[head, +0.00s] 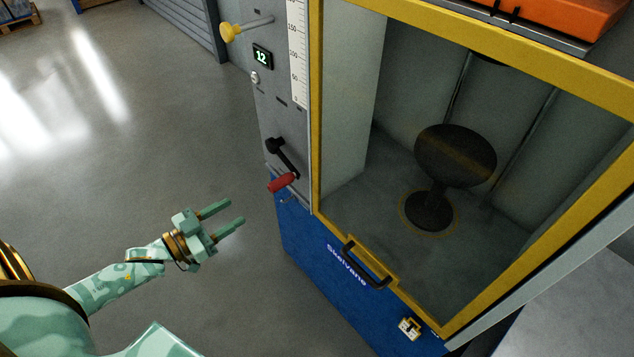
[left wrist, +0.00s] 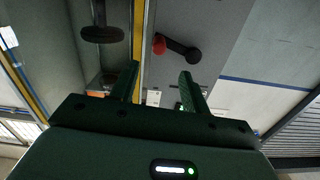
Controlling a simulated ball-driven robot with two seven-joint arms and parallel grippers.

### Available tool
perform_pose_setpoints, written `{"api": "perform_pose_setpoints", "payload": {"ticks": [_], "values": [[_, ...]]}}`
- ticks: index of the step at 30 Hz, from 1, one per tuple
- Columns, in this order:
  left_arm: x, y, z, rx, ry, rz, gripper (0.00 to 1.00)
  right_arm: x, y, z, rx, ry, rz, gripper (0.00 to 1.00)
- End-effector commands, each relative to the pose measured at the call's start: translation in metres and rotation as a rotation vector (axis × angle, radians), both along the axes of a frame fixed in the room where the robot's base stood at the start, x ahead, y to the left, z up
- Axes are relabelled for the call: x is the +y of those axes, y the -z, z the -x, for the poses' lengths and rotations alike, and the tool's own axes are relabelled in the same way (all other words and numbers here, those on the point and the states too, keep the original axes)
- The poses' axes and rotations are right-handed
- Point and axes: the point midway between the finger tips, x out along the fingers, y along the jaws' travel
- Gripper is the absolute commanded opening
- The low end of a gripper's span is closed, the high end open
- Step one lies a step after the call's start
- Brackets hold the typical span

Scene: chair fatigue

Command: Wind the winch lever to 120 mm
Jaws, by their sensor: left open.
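The winch lever is a black crank arm (head: 284,158) on the grey side panel, with a red grip (head: 281,182) at its lower end. It also shows in the left wrist view as a red grip (left wrist: 159,44) and a black arm (left wrist: 182,47) beyond the fingertips. My left gripper (head: 236,211) is open and empty, left of and below the red grip, apart from it. A white scale (head: 298,60) marked 50, 100 and 150 runs above the lever. A small display (head: 262,57) beside it reads 12. My right gripper is not in view.
A yellow knob (head: 230,32) on a rod sticks out above the display. Right of the lever stands a yellow-framed door (head: 315,120) with a black handle (head: 365,264). A dark stool (head: 455,160) stands inside. The floor (head: 150,150) left of the machine is clear.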

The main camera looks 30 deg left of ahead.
Motion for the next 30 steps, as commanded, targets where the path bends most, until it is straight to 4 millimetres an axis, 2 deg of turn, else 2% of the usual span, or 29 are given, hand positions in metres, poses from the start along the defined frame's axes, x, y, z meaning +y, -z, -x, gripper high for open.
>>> {"api": "perform_pose_setpoints", "payload": {"ticks": [4, 7, 21, 25, 30], "values": [[-0.005, -0.004, -0.005, -0.008, 0.013, 0.057, 0.46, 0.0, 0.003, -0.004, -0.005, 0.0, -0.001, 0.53], [-0.011, -0.003, -0.02, -0.008, 0.012, 0.056, 0.46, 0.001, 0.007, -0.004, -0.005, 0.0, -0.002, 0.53], [-0.053, 0.0, -0.123, -0.004, 0.01, 0.054, 0.46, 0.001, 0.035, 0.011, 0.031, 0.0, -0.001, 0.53], [-0.06, -0.001, -0.14, -0.003, 0.01, 0.053, 0.46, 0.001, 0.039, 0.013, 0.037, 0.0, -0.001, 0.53], [-0.064, -0.002, -0.149, -0.002, 0.009, 0.054, 0.46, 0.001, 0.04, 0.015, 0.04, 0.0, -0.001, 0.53]]}}
